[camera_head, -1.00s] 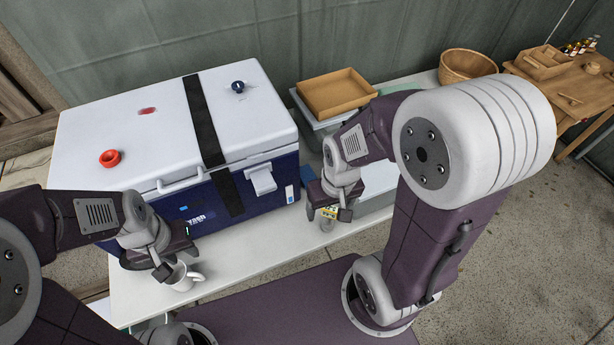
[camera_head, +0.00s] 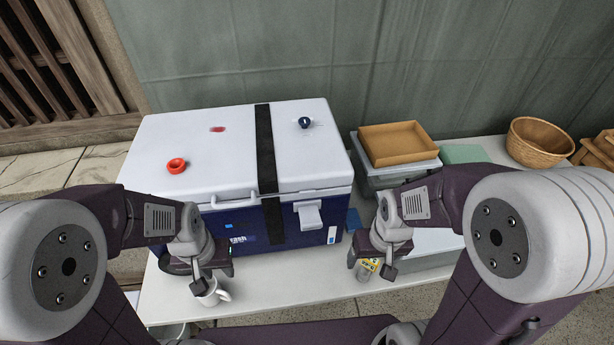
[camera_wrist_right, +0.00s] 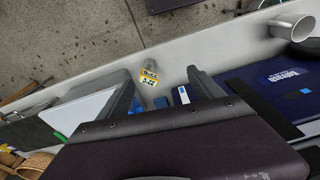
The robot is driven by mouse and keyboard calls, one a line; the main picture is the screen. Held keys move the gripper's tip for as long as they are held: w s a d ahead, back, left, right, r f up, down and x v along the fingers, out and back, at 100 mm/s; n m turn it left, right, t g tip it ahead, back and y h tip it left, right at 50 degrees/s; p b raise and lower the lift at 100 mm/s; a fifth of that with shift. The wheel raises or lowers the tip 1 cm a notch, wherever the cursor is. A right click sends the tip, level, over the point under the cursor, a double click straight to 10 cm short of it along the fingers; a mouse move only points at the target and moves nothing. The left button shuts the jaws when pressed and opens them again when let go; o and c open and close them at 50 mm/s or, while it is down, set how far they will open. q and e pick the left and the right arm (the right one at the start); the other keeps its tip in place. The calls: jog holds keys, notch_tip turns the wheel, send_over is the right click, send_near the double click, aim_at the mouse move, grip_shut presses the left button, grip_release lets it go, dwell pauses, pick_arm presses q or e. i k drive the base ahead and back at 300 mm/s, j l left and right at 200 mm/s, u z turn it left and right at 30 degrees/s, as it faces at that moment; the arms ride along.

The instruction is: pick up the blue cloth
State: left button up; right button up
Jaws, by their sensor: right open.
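A small dark blue patch, which may be the blue cloth (camera_head: 353,220), lies on the table between the cooler and the grey bin; its shape is hard to make out. In the right wrist view a small blue patch (camera_wrist_right: 160,102) shows between my fingers, partly hidden by the gripper body. My right gripper (camera_head: 376,270) is open above the table, right of the cooler; its spread fingers also show in the wrist view (camera_wrist_right: 158,75). My left gripper (camera_head: 208,278) is in front of the cooler, just by a white mug (camera_head: 217,294); its jaws are not clear.
A large white and blue cooler (camera_head: 210,138) fills the left of the table (camera_head: 290,298). A small yellow-labelled container (camera_head: 366,268) stands by my right gripper. A brown tray (camera_head: 398,142) sits on the grey bin (camera_head: 372,180); a wooden basket (camera_head: 540,142) is further right.

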aim_at(353, 221)
jog(key=i+l+u, duration=0.15)
jog(key=l+u, duration=0.2)
jog(key=i+l+u, duration=0.1)
jog(key=l+u, duration=0.65)
jog(key=i+j, duration=0.05)
jog(key=j, duration=0.05)
